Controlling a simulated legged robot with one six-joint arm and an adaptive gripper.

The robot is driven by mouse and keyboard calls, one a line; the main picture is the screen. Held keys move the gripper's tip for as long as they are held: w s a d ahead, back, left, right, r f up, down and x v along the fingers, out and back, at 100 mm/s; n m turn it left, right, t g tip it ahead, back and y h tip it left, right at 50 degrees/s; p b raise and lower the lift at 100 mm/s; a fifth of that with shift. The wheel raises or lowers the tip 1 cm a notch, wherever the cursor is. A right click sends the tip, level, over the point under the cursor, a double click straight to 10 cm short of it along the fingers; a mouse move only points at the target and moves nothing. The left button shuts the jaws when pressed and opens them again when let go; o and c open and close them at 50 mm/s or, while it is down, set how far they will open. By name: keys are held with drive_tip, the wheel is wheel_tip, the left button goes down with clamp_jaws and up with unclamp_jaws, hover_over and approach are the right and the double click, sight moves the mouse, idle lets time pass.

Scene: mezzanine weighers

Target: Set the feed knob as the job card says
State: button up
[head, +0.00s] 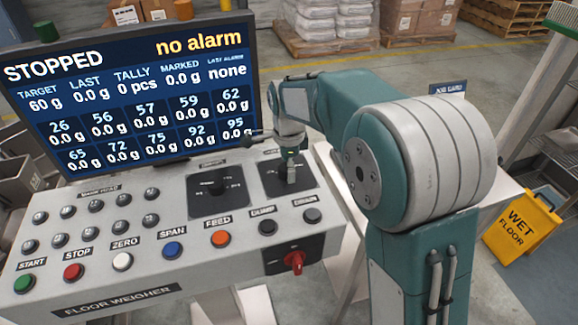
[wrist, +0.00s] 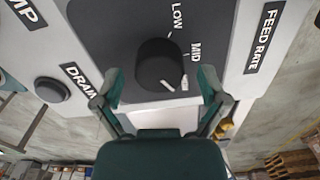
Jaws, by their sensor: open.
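The feed knob (wrist: 158,65) is a round black dial on a dark plate, seen from above in the wrist view beside a FEED RATE label (wrist: 262,38). LOW and MID are readable around it; a third mark below MID is mostly hidden. The knob's white pointer line points to the lower right, below MID, roughly toward that third mark. My gripper (wrist: 160,92) is open, with its fingers on either side of the knob and apart from it. In the head view my gripper (head: 290,162) covers the knob on its dark plate (head: 270,183). A JOB CARD sign (head: 448,88) shows behind my arm; the card's text is not visible.
The screen (head: 130,95) reads STOPPED, no alarm, target 60 g. A red switch (head: 294,261) is at the console's front. A yellow wet-floor sign (head: 524,225) stands right.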

drive_tip(key=shift+a, duration=0.7)
drive_tip(key=c, duration=1)
drive_tip(key=shift+d, duration=0.3)
drive_tip(key=shift+c, duration=0.7)
drive_tip(key=shift+d, duration=0.2)
